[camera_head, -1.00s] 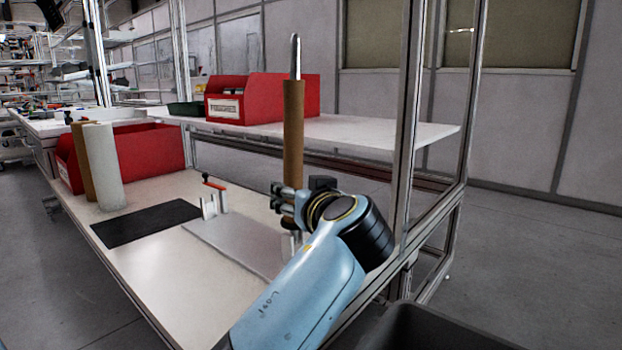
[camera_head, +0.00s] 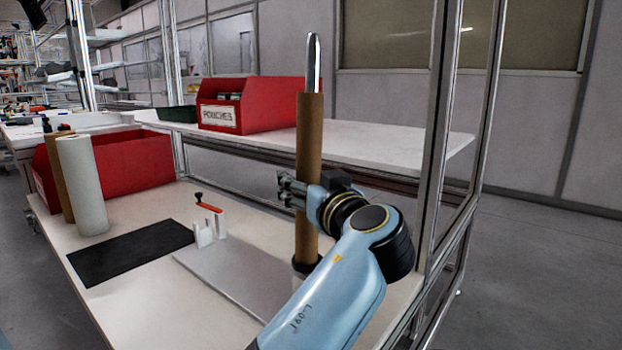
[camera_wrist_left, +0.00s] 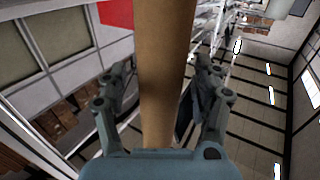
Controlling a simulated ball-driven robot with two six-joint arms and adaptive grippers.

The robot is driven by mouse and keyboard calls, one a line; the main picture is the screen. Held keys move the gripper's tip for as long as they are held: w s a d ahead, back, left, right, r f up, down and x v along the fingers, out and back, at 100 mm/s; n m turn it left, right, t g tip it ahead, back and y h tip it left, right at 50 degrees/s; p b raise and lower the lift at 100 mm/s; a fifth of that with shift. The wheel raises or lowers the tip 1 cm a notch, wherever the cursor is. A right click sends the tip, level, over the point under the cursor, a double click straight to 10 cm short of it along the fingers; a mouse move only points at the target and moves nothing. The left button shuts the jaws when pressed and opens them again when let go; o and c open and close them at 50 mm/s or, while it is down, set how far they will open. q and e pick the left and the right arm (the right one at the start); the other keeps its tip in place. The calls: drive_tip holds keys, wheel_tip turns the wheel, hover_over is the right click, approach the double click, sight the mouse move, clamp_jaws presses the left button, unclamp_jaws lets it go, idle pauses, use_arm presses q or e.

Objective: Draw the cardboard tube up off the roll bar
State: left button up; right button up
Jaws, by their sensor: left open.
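The brown cardboard tube (camera_head: 309,130) stands upright around the roll bar (camera_head: 313,62), whose rounded metal tip sticks out above it. The tube's lower end is near a dark collar (camera_head: 305,264) at the base, partly hidden by my arm. My left gripper (camera_head: 290,190) is at the tube's lower-middle part. In the left wrist view, the tube (camera_wrist_left: 166,70) runs between the two open fingers of the gripper (camera_wrist_left: 162,92), with a gap visible on at least the left side. My right gripper is not in view.
A red bin labelled pouches (camera_head: 270,105) sits on the upper shelf (camera_head: 400,145) behind the tube. A white roll (camera_head: 82,185), a black mat (camera_head: 130,252) and a small red-handled holder (camera_head: 208,225) are on the left. A frame post (camera_head: 440,130) stands close on the right.

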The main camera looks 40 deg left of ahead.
use_arm(q)
clamp_jaws()
idle(1.0)
drive_tip(key=shift+r, duration=0.1)
